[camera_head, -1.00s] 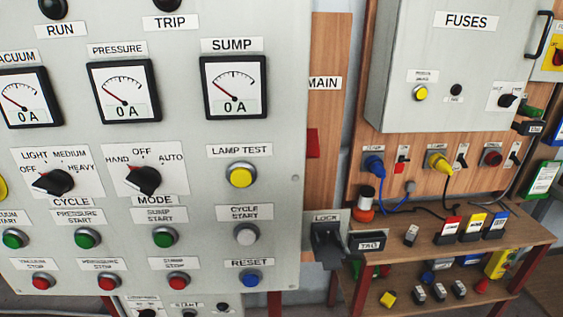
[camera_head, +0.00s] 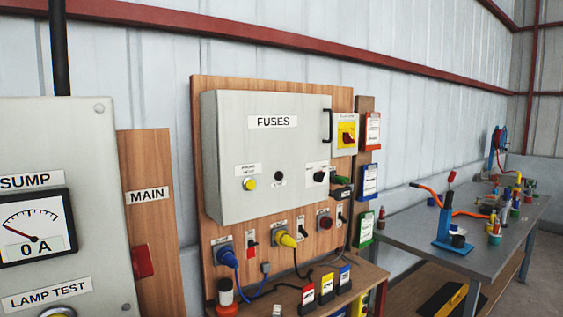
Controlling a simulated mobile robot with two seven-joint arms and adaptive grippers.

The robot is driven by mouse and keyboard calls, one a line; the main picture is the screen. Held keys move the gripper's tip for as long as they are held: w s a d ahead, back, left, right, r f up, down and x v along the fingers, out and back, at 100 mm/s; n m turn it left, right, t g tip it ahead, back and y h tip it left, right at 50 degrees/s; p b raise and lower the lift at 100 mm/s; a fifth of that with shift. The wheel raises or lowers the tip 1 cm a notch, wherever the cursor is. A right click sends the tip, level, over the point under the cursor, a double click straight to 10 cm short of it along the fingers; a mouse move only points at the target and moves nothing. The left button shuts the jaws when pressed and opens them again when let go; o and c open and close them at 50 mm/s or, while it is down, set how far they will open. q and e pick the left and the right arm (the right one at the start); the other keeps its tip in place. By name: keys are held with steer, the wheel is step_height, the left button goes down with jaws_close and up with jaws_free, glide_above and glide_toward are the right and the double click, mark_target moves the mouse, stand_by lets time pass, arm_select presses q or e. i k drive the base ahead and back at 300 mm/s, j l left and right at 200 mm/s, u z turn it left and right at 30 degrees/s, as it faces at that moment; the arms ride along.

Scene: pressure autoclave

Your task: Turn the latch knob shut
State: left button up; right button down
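The grey FUSES cabinet (camera_head: 225,160) hangs on a wooden board, and its door looks closed. A black knob (camera_head: 320,176) sits on a small white label low on the right of the cabinet front. The label is too small to read, so I cannot tell for certain that this is the latch knob or how far it is turned. A black handle (camera_head: 327,125) is at the cabinet's right edge. Neither of my grippers is in view.
A grey control panel (camera_head: 90,190) fills the left edge. A red and yellow switch (camera_head: 347,134) is right of the cabinet. Plugs with cables hang below it, above a wooden shelf (camera_head: 360,278). A grey workbench (camera_head: 405,240) with tools stands at right.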

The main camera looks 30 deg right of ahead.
mark_target(319, 176)
steer(key=z, duration=1.3)
